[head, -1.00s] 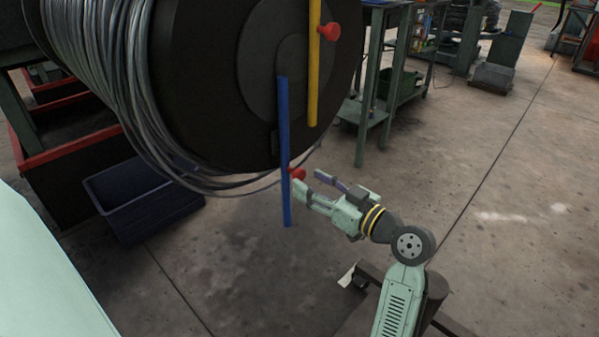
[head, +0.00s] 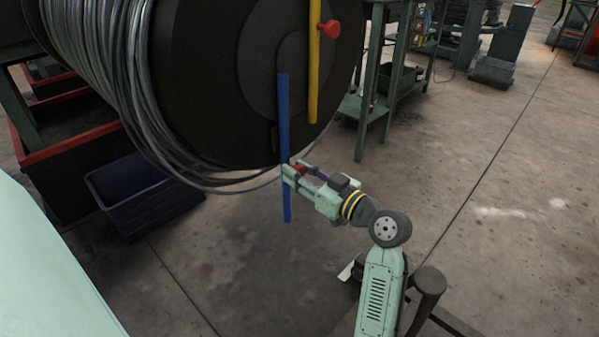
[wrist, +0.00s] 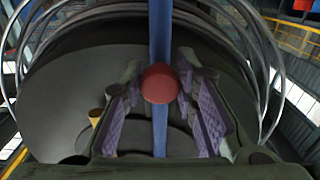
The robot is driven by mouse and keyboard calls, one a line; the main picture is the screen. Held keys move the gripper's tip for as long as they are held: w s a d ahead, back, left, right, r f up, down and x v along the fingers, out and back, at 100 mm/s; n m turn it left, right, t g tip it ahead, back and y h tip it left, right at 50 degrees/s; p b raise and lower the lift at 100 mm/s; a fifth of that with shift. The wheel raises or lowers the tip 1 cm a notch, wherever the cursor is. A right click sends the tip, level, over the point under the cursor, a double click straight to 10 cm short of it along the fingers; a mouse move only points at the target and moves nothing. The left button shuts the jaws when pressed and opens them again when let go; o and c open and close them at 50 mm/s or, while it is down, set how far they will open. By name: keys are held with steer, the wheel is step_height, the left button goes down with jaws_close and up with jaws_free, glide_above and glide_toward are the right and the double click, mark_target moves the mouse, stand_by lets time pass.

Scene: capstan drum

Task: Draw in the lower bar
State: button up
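The lower bar is a blue bar (head: 284,120) hanging upright on the face of the dark drum (head: 205,70). Its red knob (head: 300,169) sits low on the bar, partly hidden by my fingers in the head view. In the wrist view the red knob (wrist: 160,84) lies between the purple finger pads, in front of the blue bar (wrist: 160,35). My gripper (head: 298,173) is at the knob with its fingers apart on either side. In the wrist view my gripper (wrist: 160,100) shows a gap on the knob's left; contact on the right is unclear.
A yellow bar (head: 314,70) with its own red knob (head: 330,30) is higher on the drum. Loose cable loops (head: 165,150) hang at the drum's left. A blue bin (head: 150,205) stands below left. A green workbench (head: 375,105) stands behind.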

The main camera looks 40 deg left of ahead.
mark_target(286, 91)
jaws_close()
stand_by(0.3)
step_height(286, 91, up, 19)
steer(key=p, duration=0.7)
steer(key=shift+p, duration=0.35)
steer(key=shift+o, duration=1.3)
jaws_free()
steer(key=o, duration=0.3)
steer(key=shift+f, duration=0.25)
